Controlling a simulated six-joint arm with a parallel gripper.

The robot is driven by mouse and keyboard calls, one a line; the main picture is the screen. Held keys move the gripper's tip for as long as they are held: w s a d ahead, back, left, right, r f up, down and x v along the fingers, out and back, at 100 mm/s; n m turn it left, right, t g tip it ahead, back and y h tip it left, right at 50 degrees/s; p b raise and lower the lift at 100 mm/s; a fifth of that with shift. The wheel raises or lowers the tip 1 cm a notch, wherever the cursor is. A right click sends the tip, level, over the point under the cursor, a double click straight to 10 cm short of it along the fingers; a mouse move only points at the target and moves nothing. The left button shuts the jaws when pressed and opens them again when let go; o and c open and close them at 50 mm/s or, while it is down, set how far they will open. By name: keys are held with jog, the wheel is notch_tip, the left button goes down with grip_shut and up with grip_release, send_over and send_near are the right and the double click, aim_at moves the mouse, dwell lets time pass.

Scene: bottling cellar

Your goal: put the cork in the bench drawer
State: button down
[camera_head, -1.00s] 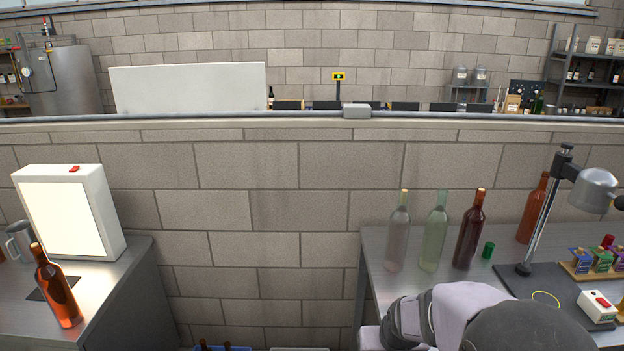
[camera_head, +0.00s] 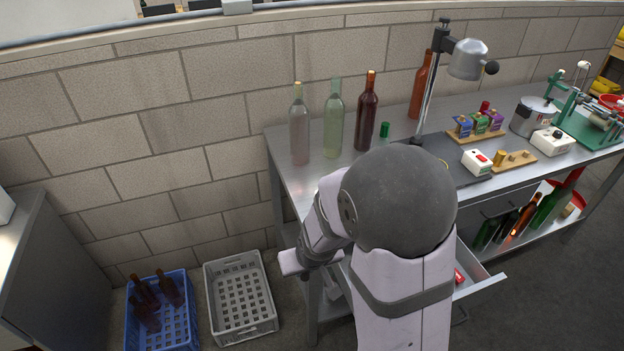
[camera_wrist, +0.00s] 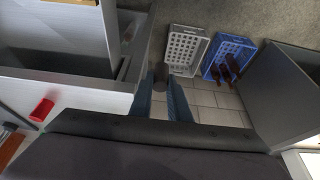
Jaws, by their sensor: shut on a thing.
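My gripper (camera_wrist: 161,92) shows in the wrist view with its blue fingers shut on a small grey-brown piece, which looks like the cork (camera_wrist: 161,72). The cork is in shade and partly covered by the fingers. In the head view my arm hides most of the gripper, and the cork cannot be made out. The bench drawer (camera_head: 484,287) is pulled open under the right bench, partly behind my arm, with a red thing inside. In the wrist view the open drawer (camera_wrist: 85,104) is left of the gripper, and the cork is outside it.
On the bench (camera_head: 283,146) stand several bottles, a lamp (camera_head: 468,60) and a small white box with a red switch (camera_head: 477,162). A blue crate (camera_head: 178,322) with brown bottles and an empty grey crate (camera_head: 240,300) are on the floor to the left.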

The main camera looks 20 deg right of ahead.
jog(key=shift+d+r, duration=0.1)
jog(key=shift+d, duration=0.2)
jog(key=s+d+f+m+h+p, duration=0.1)
jog(key=d+f+m+p, duration=0.15)
jog(key=d, duration=0.35)
jog(key=s+d+f+m+g+h+p, duration=0.1)
jog(key=s+d+f+m, duration=0.15)
jog(key=d+m, duration=0.2)
jog(key=s+d+f+m+h+p, duration=0.1)
jog(key=d+f+m, duration=0.15)
jog(key=d, duration=0.35)
jog(key=w+d, duration=0.5)
jog(key=shift+d+r, duration=0.4)
jog(key=shift+r, duration=0.05)
jog(key=shift+n, duration=0.25)
notch_tip(320, 180, down, 6)
jog(key=b, duration=0.3)
jog(key=shift+r+b, duration=0.15)
jog(key=shift+b, duration=0.15)
jog(key=shift+f+b, duration=0.45)
jog(key=shift+f, duration=1.7)
